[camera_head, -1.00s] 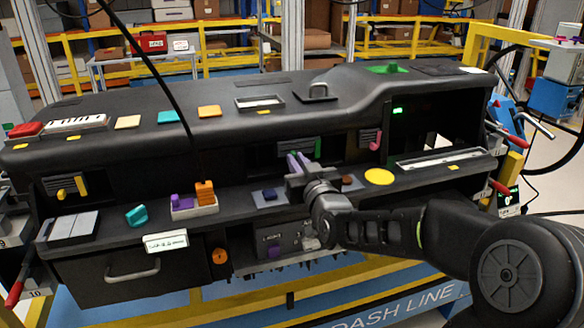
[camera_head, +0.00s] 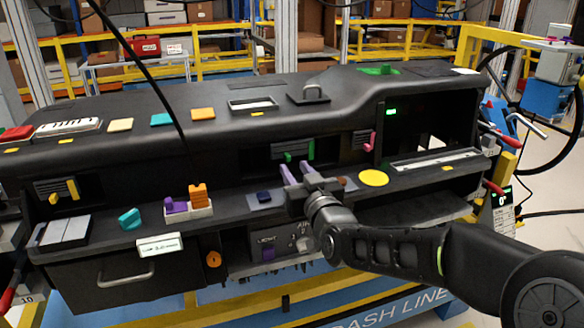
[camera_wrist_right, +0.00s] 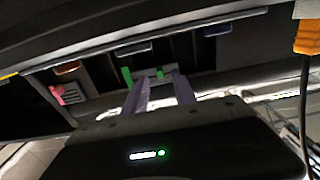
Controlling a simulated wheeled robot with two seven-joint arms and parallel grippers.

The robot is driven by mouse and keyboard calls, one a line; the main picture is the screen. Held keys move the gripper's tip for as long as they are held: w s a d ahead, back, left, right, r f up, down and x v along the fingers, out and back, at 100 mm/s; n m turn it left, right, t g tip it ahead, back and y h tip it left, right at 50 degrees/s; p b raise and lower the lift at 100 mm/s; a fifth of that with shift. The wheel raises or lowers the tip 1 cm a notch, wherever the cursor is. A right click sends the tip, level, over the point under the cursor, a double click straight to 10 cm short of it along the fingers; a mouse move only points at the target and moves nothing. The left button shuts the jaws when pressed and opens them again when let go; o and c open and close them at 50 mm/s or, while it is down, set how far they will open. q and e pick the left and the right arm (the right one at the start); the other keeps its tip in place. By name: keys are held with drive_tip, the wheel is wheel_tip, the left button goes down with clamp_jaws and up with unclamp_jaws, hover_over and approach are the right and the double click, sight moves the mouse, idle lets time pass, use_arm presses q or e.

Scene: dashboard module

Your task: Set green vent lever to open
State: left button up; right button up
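The green vent lever (camera_head: 291,156) sits at the front of the dark slatted centre vent (camera_head: 290,149). A second green piece (camera_head: 311,149) stands at the vent's right edge. In the right wrist view the green lever (camera_wrist_right: 160,73) appears between and beyond the finger ends, with a taller green piece (camera_wrist_right: 127,75) to its left. My right gripper (camera_head: 293,165) has two purple fingers, spread apart and empty, just in front of and below the vent. It shows in the wrist view too (camera_wrist_right: 157,84). Contact with the lever is not evident. My left gripper is not in view.
The left vent has a yellow lever (camera_head: 72,190); the right vent has a pink lever (camera_head: 371,141). A ledge below holds a teal knob (camera_head: 131,218), an orange block (camera_head: 198,195) and a yellow disc (camera_head: 373,178). The dashboard overhangs the vents.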

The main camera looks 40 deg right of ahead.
drive_tip(key=v, duration=0.4)
idle(0.6)
